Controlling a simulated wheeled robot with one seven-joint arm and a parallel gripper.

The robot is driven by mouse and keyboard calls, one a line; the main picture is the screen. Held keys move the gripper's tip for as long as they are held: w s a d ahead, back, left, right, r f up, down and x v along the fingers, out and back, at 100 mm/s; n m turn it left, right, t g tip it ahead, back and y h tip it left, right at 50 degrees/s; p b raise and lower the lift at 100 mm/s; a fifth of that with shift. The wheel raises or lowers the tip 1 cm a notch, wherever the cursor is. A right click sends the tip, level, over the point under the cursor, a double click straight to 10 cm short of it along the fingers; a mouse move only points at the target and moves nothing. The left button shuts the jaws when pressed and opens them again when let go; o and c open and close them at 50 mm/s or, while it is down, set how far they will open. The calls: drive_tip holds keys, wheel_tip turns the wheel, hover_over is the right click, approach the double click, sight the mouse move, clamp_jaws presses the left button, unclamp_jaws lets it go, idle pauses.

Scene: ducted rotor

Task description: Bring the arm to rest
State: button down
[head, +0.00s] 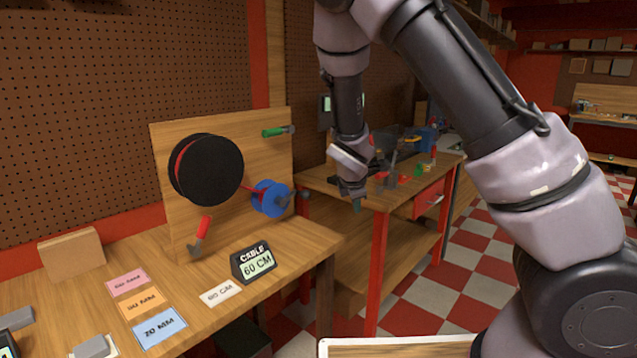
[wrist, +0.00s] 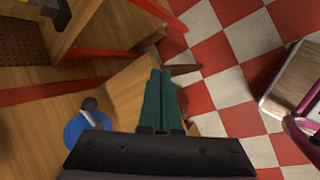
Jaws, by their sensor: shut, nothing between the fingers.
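My gripper (head: 356,204) hangs fingers down from my raised arm, in the gap between the near bench and the bench behind it. It is shut and holds nothing. In the wrist view its two green fingers (wrist: 163,103) lie side by side, pointing away over the floor and the bench edges. It appears apart from everything around it.
The near bench (head: 225,313) carries a wooden panel with a black reel (head: 206,169), a blue spool (head: 271,198), a cable display (head: 254,262) and coloured cards. A second bench (head: 345,187) with tools stands behind. Red and white floor (head: 455,270) is open at right.

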drive_tip(key=s+d+r+m+g+y, duration=0.1)
drive_tip(key=s+d+r+m+y, duration=0.1)
drive_tip(key=s+d+r+m, duration=0.55)
drive_tip(key=s+d+r+m+g+y, duration=0.15)
drive_tip(key=s+d+r+m, duration=0.25)
drive_tip(key=r+m, duration=0.5)
drive_tip(key=s+d+r+m+t, duration=0.2)
drive_tip(key=s+r+m+t, duration=0.1)
drive_tip(key=s+r+m, duration=0.5)
drive_tip(key=s+r, duration=0.3)
drive_tip(key=s, duration=0.3)
drive_tip(key=shift+s+d+r, duration=0.25)
drive_tip(key=shift+s+d, duration=0.1)
drive_tip(key=shift+d, duration=0.05)
